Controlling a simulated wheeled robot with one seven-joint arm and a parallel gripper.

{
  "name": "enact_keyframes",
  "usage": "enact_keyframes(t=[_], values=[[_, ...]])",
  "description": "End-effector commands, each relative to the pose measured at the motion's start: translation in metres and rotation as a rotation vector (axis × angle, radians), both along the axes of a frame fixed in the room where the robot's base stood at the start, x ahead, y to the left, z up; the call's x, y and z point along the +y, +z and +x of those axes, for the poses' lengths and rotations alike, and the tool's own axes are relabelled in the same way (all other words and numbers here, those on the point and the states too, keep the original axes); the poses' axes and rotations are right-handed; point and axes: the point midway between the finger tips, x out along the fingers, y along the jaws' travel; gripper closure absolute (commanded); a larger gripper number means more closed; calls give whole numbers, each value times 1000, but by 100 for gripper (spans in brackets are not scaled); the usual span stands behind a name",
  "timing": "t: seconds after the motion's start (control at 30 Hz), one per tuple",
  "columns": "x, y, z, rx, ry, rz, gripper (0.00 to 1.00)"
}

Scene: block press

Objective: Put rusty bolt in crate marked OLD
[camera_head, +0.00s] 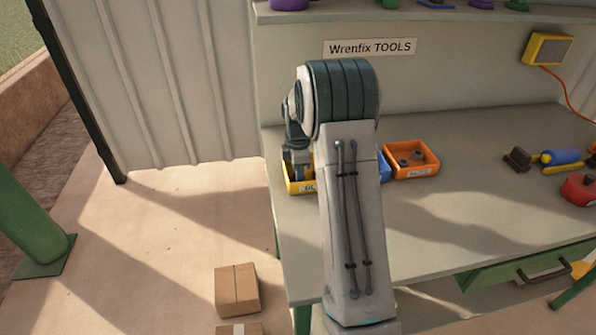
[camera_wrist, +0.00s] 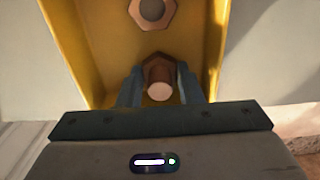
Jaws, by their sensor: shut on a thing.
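A rusty brown bolt (camera_wrist: 160,82) is between the two fingers of my gripper (camera_wrist: 159,76) in the wrist view, its round end facing the camera. My gripper is shut on it, within the outline of the yellow crate (camera_wrist: 82,45). How high the bolt is above the crate floor is unclear. A brown hex nut-like piece (camera_wrist: 152,10) lies in the same crate. In the head view the yellow crate (camera_head: 292,184) stands at the bench's left end, with a label (camera_head: 309,188) partly hidden by my arm. The bolt does not show there.
A blue crate (camera_head: 385,168) is mostly hidden behind my arm. An orange crate (camera_head: 425,173) with dark pieces stands to its right. Tools, including a blue-handled one (camera_head: 560,156), and a red object (camera_head: 579,189) lie on the bench (camera_head: 470,205). Cardboard boxes (camera_head: 236,288) sit on the floor.

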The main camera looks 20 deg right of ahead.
Motion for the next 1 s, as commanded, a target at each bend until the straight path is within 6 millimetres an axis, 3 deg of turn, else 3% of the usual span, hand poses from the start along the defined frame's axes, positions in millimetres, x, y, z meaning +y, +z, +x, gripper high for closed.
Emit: enact_keyframes(t=[0.3,0.33,0.4,0.77,0.87,1.0], values=[[0,-4,0,-1,0,0,92],[0,-4,0,-1,0,0,65],[0,-3,0,-1,0,0,46],[0,2,0,-1,0,0,46],[0,13,1,-5,0,0,46],[0,42,1,-7,0,0,46]])
